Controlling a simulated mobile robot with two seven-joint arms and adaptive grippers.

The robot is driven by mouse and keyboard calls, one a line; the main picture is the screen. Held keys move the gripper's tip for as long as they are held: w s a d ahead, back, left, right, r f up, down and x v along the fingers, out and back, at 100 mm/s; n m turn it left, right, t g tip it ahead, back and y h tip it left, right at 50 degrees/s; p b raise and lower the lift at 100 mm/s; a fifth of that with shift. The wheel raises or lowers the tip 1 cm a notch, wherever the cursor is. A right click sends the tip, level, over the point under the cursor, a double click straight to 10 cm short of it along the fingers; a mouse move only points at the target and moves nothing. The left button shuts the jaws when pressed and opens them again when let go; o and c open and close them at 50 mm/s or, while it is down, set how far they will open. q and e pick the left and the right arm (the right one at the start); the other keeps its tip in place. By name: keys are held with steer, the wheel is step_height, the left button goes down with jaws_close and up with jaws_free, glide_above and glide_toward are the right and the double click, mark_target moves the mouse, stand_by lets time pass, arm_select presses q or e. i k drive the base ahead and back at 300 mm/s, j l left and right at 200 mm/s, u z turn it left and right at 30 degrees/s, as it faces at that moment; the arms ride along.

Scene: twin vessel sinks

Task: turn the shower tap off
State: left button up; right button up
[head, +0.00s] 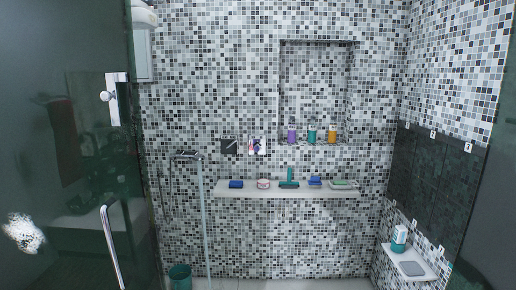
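A dark shower head (187,154) shows left of centre, in front of the mosaic back wall. A pale, thin vertical strip (205,220) runs down from beside it to near the floor; I cannot tell if it is water or a pipe. A thin dark hose or rail (162,200) hangs to its left. A small dark square plate (229,146) with a light diagonal mark is on the back wall; I cannot tell if it is the tap. No tap handle can be made out for sure. Neither of my grippers is in view.
Dark glass panel (70,170) with a curved handle (111,245) stands at left. A white shelf (290,194) holds several small items. A niche (315,90) holds three bottles. A small shelf (412,268) is at lower right, a green bin (180,277) at lower left.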

mark_target(256, 147)
steer(key=i+l, duration=0.2)
steer(key=i, duration=0.3)
steer(key=i+l, duration=0.2)
steer(key=i, duration=0.3)
steer(key=i+l, duration=0.25)
steer(key=i, duration=0.3)
